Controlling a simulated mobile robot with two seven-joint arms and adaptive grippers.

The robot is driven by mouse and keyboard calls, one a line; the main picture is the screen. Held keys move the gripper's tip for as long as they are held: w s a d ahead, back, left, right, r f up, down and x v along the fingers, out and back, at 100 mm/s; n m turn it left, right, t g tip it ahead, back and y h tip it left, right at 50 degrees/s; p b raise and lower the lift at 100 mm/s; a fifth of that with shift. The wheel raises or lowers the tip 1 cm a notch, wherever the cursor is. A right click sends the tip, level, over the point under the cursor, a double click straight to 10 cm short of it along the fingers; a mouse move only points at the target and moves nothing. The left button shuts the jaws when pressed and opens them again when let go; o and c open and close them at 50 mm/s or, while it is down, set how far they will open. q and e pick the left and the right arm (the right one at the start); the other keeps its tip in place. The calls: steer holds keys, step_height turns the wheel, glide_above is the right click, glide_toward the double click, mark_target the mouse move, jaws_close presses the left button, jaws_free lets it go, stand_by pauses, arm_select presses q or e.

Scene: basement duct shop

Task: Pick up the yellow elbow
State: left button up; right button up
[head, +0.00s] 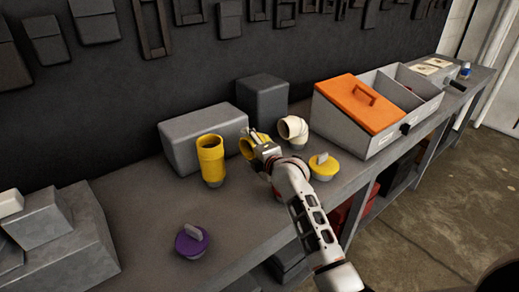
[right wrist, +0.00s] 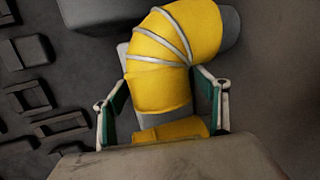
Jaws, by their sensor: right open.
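The yellow elbow (head: 246,147) stands on the bench, partly hidden behind my right gripper (head: 261,140) in the head view. In the right wrist view the yellow elbow (right wrist: 175,50) is large, with pale seams and a grey end at upper right. My right gripper (right wrist: 162,100) is open there, with one green-padded finger on each side of the elbow's lower part. I cannot tell whether the pads touch it. A yellow band shows lower down between the fingers. My left gripper is not in view.
A yellow straight pipe piece (head: 211,162) stands left of the elbow. A white elbow (head: 293,129) and a yellow cap (head: 323,167) are to the right. A purple cap (head: 192,241) lies nearer the front. Grey blocks (head: 203,136) stand behind; an orange-lidded bin (head: 360,103) is farther right.

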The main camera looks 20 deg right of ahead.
steer(key=shift+w, duration=0.1)
steer(key=c, duration=1.4)
steer(key=shift+o, duration=0.2)
